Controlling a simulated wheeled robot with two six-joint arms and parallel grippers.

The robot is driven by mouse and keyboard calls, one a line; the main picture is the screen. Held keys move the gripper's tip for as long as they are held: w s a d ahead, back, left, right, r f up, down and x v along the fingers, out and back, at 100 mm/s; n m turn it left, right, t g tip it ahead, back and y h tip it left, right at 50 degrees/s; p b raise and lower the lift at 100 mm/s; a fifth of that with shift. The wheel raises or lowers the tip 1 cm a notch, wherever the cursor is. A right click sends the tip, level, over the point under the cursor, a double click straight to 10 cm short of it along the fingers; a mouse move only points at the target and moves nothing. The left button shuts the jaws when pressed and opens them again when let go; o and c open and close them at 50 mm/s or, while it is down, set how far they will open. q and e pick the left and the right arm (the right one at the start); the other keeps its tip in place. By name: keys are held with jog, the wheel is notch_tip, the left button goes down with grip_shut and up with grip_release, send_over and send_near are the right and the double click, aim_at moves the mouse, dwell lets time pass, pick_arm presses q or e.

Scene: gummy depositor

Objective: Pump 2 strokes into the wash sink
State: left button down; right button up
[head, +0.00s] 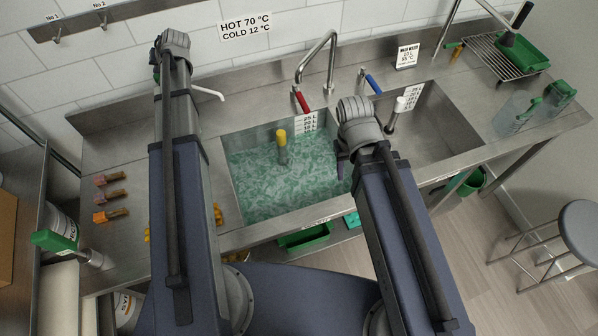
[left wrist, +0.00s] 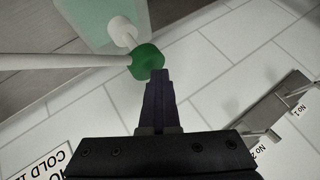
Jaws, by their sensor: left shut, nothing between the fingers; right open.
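The wash sink (head: 232,190) is the left basin, holding green, foamy water and a yellow-topped standpipe (head: 281,140). Behind my left arm, a white pump spout (head: 208,92) points right toward that basin. The left wrist view shows the pump's green head (left wrist: 145,58), white stem (left wrist: 122,30) and translucent green bottle (left wrist: 98,18). My left gripper (head: 156,60) is shut and empty, its fingertips (left wrist: 158,75) at the pump head; contact is hard to tell. My right gripper (head: 341,168) is open and empty over the wash sink's right side, partly hidden by its wrist.
A faucet (head: 318,60) stands behind the basins, with a red lever (head: 302,101) and a blue lever (head: 373,84). The right basin (head: 435,130) looks empty of water. Wooden-handled tools (head: 110,197) lie on the left counter. A drying rack (head: 490,55) and jugs (head: 515,115) stand right.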

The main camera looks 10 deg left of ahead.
pick_arm(q)
jog(key=shift+r, duration=0.15)
notch_tip(320, 180, up, 6)
jog(key=p, duration=0.6)
dwell(0.4)
dwell(2.1)
jog(key=shift+s+a+f+n+t+h+p, duration=0.1)
jog(key=shift+s+f+n+t+h+p, duration=0.15)
jog(key=shift+n+h, duration=0.2)
jog(key=shift+s+f+n+t+h+p, duration=0.1)
jog(key=shift+f+n+t+h+p, duration=0.1)
jog(key=shift+f+n+h, duration=0.25)
jog(key=shift+r+n+t+h+p, duration=0.2)
jog(key=shift+n+t+h+p, duration=0.25)
jog(key=shift+n+h, duration=0.5)
jog(key=shift+r+n+t+h, duration=0.55)
jog(key=shift+n+t+h, duration=0.15)
jog(key=shift+h, duration=0.15)
notch_tip(320, 180, up, 2)
jog(key=shift+w+a+r+n+t+h+p, duration=0.15)
jog(key=shift+n+t+h+p, duration=0.15)
jog(key=shift+n+t, duration=0.25)
jog(key=shift+r+n+t+h+p, duration=0.1)
jog(key=shift+n+t+h+p, duration=0.1)
jog(key=shift+n+t+h, duration=0.25)
